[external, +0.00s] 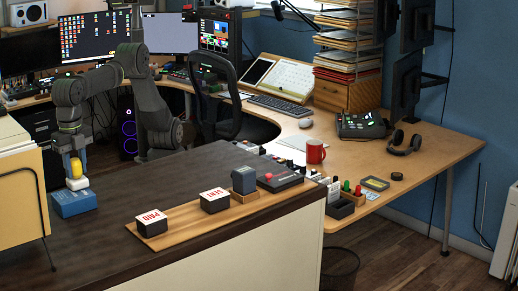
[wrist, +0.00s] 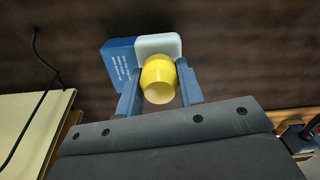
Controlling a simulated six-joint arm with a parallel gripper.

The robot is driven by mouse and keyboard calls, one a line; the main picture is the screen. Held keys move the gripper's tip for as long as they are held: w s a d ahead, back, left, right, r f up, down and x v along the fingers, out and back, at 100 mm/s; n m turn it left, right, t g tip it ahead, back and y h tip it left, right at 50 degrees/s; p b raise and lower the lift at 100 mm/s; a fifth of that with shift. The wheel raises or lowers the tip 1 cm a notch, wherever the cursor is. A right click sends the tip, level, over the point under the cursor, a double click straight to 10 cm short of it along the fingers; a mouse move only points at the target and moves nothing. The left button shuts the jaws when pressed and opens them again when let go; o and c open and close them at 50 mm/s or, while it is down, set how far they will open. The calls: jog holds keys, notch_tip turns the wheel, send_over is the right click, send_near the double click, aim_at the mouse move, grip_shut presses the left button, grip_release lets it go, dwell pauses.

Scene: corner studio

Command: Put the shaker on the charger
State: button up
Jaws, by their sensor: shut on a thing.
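The shaker, a small yellow rounded piece (external: 74,170), is between the two fingers of my gripper (external: 75,178) at the left in the external view. My gripper is shut on it. In the wrist view the shaker (wrist: 159,82) sits between the blue-grey fingertips. A white rounded-square pad, which looks like the charger (external: 79,184), lies directly below the shaker on a blue box. In the wrist view the charger (wrist: 158,44) shows just beyond the shaker, partly covered by it. I cannot tell whether the shaker touches the charger.
The blue box (external: 75,204) with white print lies on the dark counter. A cream cabinet (external: 20,190) with a black wire frame stands close at the left. A wooden board (external: 185,234) with stamp blocks lies to the right. The counter between is clear.

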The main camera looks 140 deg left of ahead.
aim_at(75, 160)
jog(key=shift+f, duration=0.15)
jog(key=o, duration=1)
notch_tip(75, 160, up, 12)
jog(key=shift+r, duration=0.2)
jog(key=shift+f, duration=0.1)
notch_tip(75, 160, down, 12)
jog(key=shift+f, duration=0.1)
dwell(0.9)
